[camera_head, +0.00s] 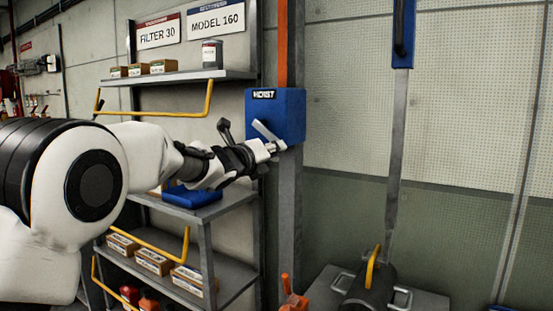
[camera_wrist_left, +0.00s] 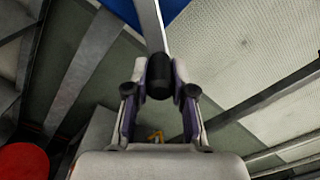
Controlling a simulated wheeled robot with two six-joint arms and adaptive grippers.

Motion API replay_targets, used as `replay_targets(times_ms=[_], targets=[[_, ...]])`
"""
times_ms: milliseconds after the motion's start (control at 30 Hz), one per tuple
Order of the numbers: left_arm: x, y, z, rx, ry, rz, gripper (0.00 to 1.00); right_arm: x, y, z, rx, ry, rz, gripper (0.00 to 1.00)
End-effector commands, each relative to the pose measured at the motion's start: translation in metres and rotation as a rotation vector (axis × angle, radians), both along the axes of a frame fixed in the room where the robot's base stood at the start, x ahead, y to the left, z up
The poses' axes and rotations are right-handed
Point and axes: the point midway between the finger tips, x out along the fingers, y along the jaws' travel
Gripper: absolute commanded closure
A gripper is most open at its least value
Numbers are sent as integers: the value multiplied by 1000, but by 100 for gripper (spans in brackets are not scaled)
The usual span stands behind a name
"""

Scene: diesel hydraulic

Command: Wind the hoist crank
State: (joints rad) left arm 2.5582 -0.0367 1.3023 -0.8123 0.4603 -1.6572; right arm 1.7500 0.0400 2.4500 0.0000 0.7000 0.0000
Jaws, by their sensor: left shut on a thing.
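The hoist box (camera_head: 290,108) is blue, labelled HOIST, and fixed to a grey post. Its pale metal crank arm (camera_head: 264,130) slants from upper left to lower right across the box front. My left gripper (camera_head: 272,149) is at the box's lower left, at the crank's lower end. In the left wrist view, the crank's black handle (camera_wrist_left: 158,76) sits between the two fingers of my left gripper (camera_wrist_left: 159,88), which is shut on it. The crank arm (camera_wrist_left: 150,24) runs up from the handle there. My right gripper is in neither view.
Shelves (camera_head: 180,78) with yellow rails, small boxes and a can stand left of the post. A blue tray (camera_head: 192,197) lies on the middle shelf. A dark cylinder with a yellow handle (camera_head: 372,268) is at lower right, below a hanging grey strap (camera_head: 395,150).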

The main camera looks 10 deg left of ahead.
Motion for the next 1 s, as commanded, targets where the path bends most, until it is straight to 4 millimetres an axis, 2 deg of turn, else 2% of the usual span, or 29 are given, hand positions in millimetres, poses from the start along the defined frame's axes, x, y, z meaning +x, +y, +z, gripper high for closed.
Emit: replay_targets(times_ms=[33,600,633,667,700,1000], targets=[[1,1,-11,16,7,2,100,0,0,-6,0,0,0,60],[2,3,-12,47,-2,2,100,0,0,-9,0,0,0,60],[2,3,-12,47,-2,2,66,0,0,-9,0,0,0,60],[2,3,-12,47,-2,2,55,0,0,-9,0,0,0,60],[2,3,-11,47,-3,2,51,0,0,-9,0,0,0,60],[0,4,-7,44,-9,1,51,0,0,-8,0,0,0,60]])
